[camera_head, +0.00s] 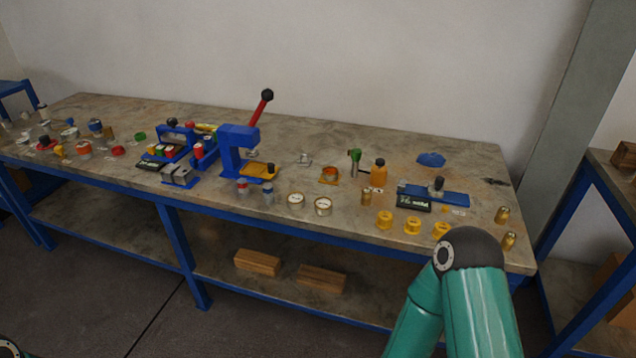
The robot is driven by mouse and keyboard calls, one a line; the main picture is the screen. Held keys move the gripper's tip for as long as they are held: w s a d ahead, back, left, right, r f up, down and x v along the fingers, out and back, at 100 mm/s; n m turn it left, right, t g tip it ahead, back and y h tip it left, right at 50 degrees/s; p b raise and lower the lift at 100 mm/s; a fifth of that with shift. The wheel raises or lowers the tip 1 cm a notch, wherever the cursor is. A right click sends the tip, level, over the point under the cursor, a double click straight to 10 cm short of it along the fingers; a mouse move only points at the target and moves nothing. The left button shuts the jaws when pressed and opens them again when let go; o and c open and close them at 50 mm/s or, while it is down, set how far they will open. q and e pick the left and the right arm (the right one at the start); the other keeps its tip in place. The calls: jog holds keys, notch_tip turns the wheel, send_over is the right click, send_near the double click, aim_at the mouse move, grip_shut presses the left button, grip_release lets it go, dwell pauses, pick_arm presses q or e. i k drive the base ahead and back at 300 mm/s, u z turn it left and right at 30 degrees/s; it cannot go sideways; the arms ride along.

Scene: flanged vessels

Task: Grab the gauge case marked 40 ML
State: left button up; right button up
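Two round, pale-faced gauge cases stand side by side near the front edge of the workbench, the left one (296,201) and the right one (323,206). Their markings are too small to read, so I cannot tell which one bears 40 ML. My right arm's teal links and dark joint show at the lower right, in front of the bench. Its gripper is not visible. Only a dark bit of what may be my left arm shows at the bottom left corner; no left gripper shows.
Yellow flanged rings (384,220) and brass fittings (502,214) lie to the right. A blue fixture (440,195) sits behind them. The workbench (340,240) has wooden blocks (257,262) on its lower shelf.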

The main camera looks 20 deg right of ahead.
aim_at(330, 173)
jog(key=z, duration=0.2)
jog(key=i, duration=0.9)
jog(key=u, duration=0.1)
